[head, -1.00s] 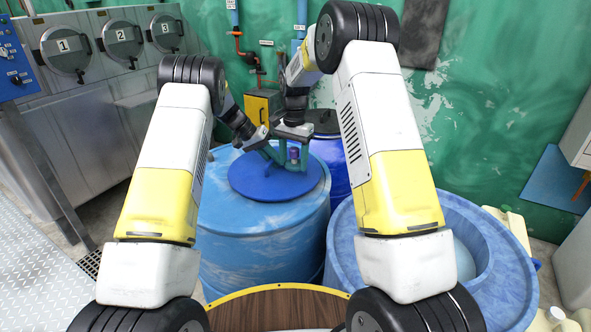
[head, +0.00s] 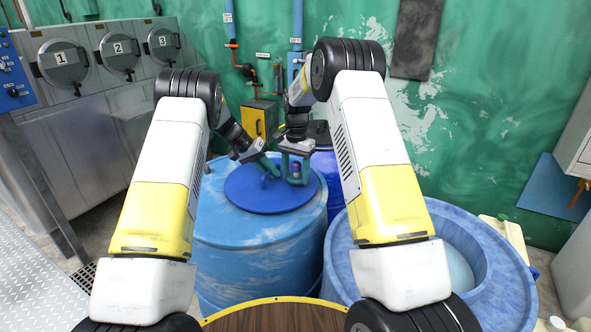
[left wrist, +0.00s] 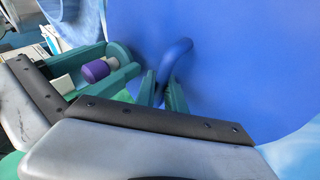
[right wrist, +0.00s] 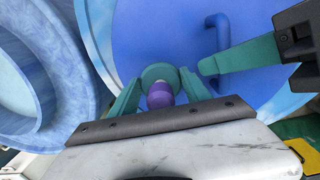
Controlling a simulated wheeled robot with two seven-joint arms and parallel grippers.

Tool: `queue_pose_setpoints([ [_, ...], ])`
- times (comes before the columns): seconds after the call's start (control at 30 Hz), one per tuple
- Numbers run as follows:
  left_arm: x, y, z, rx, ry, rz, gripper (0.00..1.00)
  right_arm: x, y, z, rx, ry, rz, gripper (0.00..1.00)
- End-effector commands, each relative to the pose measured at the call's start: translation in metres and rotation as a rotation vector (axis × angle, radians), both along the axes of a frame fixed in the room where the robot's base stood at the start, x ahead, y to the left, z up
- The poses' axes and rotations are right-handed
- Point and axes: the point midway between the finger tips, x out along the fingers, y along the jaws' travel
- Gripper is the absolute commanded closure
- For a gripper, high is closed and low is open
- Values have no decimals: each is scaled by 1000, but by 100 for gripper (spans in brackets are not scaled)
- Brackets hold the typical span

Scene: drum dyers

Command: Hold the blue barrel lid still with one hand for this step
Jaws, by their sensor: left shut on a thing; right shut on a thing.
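The round blue lid (head: 262,201) lies on top of the light blue barrel (head: 240,245) in the head view. Its looped blue handle (left wrist: 178,58) shows in the left wrist view. My left gripper (head: 269,172) is shut on this handle, its teal fingers (left wrist: 160,95) pinching one leg of the loop. My right gripper (head: 295,174) is over the right part of the lid, beside the left one. It is shut on a small purple-capped object (right wrist: 160,95), with a teal finger on each side. Whether that object touches the lid is unclear.
A wide blue tub (head: 490,255) stands right of the barrel, close to my right arm. A darker blue barrel (head: 325,165) stands behind the lid. Numbered dryers (head: 120,55) line the back left. A brown round tabletop (head: 275,316) is at the front.

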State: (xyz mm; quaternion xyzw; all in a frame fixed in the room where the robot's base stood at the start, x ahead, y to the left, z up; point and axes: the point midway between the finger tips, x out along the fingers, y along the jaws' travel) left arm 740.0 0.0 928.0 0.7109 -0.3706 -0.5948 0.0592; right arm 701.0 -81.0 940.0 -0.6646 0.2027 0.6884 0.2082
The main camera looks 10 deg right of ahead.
Motion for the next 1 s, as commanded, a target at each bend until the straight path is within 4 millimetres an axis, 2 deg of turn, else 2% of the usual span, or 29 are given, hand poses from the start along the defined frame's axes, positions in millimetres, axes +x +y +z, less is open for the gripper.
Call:
queue_pose_setpoints([
  [1.0,0,0,0,0,0,0,100,0,0,-9,0,-1,0,100],
])
